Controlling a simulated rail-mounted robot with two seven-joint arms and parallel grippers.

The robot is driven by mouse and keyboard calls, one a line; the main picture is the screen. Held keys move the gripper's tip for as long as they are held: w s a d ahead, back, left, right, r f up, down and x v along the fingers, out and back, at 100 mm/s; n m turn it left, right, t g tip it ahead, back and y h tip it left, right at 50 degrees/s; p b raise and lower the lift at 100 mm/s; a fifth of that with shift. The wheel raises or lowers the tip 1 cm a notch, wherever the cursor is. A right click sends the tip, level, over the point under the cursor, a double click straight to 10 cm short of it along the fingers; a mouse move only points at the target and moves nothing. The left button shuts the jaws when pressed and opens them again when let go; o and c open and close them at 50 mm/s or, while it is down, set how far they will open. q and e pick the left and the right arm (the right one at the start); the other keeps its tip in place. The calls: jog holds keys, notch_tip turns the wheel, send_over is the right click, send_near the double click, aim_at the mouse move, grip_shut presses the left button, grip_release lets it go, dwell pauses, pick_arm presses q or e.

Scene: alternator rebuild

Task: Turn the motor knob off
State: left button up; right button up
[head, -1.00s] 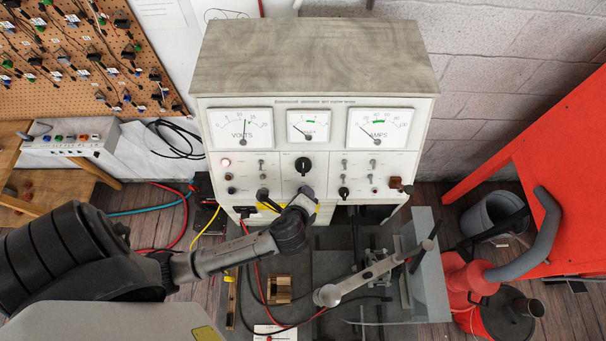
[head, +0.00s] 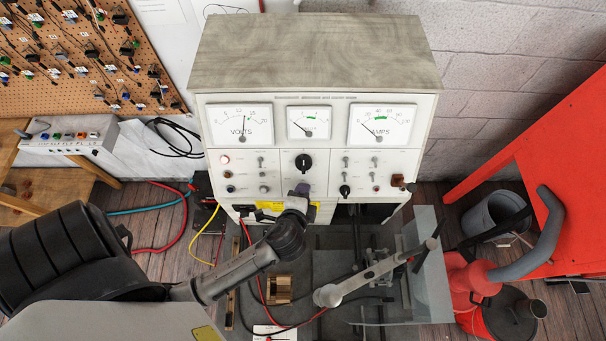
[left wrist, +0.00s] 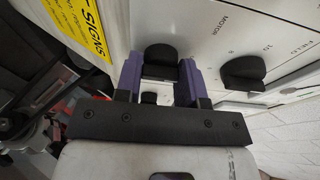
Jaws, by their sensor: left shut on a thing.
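The grey test bench (head: 250,190) stands ahead, with meters, switches and black knobs on its white front. My left gripper (head: 300,193) is at the lower middle of that front and hides what is behind it. In the left wrist view its purple fingers (left wrist: 160,80) are shut on the motor knob (left wrist: 160,56), a black knob below the MOTOR lettering. The direction the knob points is hard to tell. The black field knob (left wrist: 243,71) is beside it, apart from the fingers. My right gripper is not in view.
A yellow label (left wrist: 80,25) is beside the fingers. A lever with a round grey end (head: 327,295) and a clear guard (head: 427,275) stand below the panel. A red table (head: 560,160) is at the right, a pegboard (head: 80,60) at the left.

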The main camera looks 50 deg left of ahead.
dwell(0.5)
pick_arm(q)
jog(key=o, duration=0.9)
jog(key=shift+o, duration=0.2)
jog(key=shift+s+d, duration=0.1)
jog(key=b+v, duration=0.3)
jog(key=v, duration=1)
jog(key=shift+s+d+r, duration=0.15)
jog(key=shift+s+d, duration=0.05)
jog(key=shift+s, duration=0.05)
